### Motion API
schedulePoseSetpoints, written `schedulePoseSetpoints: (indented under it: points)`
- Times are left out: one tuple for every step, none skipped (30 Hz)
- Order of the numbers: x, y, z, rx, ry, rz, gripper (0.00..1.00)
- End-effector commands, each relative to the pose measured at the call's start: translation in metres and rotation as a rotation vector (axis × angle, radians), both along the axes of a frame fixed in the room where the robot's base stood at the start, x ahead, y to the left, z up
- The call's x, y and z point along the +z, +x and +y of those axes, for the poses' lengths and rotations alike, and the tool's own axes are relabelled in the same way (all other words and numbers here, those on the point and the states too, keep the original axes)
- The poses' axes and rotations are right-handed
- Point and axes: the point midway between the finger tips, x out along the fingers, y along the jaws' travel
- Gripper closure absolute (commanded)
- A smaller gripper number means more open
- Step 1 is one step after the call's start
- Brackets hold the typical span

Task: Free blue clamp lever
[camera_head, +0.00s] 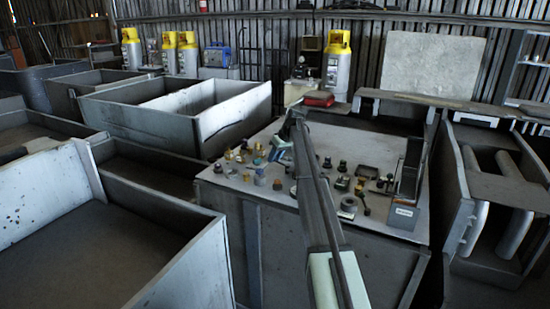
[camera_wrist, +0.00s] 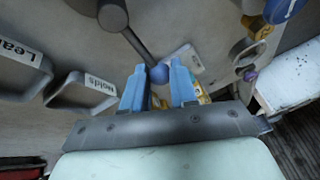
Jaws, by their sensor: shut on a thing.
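The clamp lever is a dark grey rod (camera_wrist: 139,45) running from a thick grey hub (camera_wrist: 113,16) to a blue ball knob (camera_wrist: 159,74) in the wrist view. My gripper (camera_wrist: 158,82) has two light blue fingers, one on each side of the knob. It is shut on the knob, with the fingers held apart by it. In the head view my gripper (camera_head: 280,146) is low over the left back part of the bench top, and my arm hides much around it. The lever cannot be made out there.
The bench top (camera_head: 330,140) holds several small fittings right of my gripper. A grey labelled box (camera_head: 405,212) stands at the front right. In the wrist view, two labelled trays (camera_wrist: 80,90) lie left, a white tag (camera_wrist: 188,58) is behind the fingers, and a blue round part (camera_wrist: 284,9) is upper right.

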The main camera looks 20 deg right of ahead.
Motion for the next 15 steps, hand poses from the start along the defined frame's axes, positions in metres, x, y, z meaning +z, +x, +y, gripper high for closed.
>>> schedulePoseSetpoints:
  points:
    - [0.0001,0.0000,0.0000,0.000,0.000,0.000,1.00]
    - [0.0001,0.0000,0.0000,0.000,0.000,0.000,1.00]
    - [0.0001,0.0000,0.0000,0.000,0.000,0.000,1.00]
    - [0.0001,0.0000,0.0000,0.000,0.000,0.000,1.00]
    - [0.0001,0.0000,0.0000,0.000,0.000,0.000,1.00]
    - [0.0001,0.0000,0.0000,0.000,0.000,0.000,1.00]
    - [0.0001,0.0000,0.0000,-0.001,0.000,0.000,1.00]
    - [0.0001,0.0001,-0.0002,-0.002,0.000,0.000,1.00]
    - [0.0002,0.0002,-0.0003,-0.005,0.000,0.000,1.00]
    - [0.0001,0.0003,-0.0006,-0.010,0.000,0.000,1.00]
    - [0.0001,0.0005,-0.0008,-0.016,0.000,0.000,1.00]
    - [0.0001,0.0007,-0.0013,-0.026,0.000,0.000,1.00]
    - [0.0000,0.0010,-0.0018,-0.034,0.000,0.000,1.00]
    - [0.0000,0.0013,-0.0023,-0.044,-0.001,0.000,1.00]
    - [0.0000,0.0018,-0.0032,-0.061,-0.001,0.000,1.00]
